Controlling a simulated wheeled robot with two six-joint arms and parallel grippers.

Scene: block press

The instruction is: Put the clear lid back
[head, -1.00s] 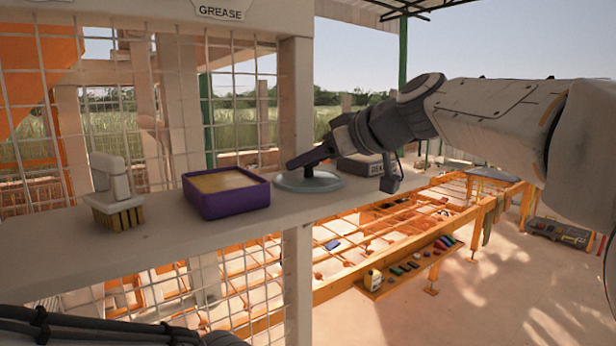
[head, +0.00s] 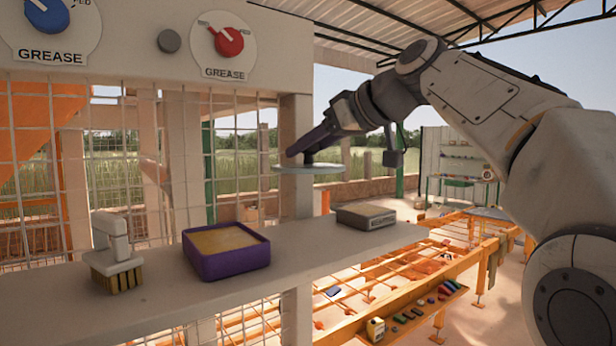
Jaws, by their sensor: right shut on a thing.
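The clear lid (head: 318,169) is a thin, round, see-through disc. My right gripper (head: 307,158) is shut on it from above and holds it level in the air, above the shelf and in front of a pale post. A purple square tub (head: 236,268) with tan grease in it stands open on the shelf, to the left of and below the lid. The fingertips are small and dark against the lid, so the exact grip is hard to see. My left gripper is not in view.
The pale shelf (head: 330,254) also holds a brush (head: 113,262) at the left and a grey box (head: 366,217) at the right. A panel with a blue knob (head: 47,14) and a red knob (head: 229,41) is above. Wire mesh stands behind.

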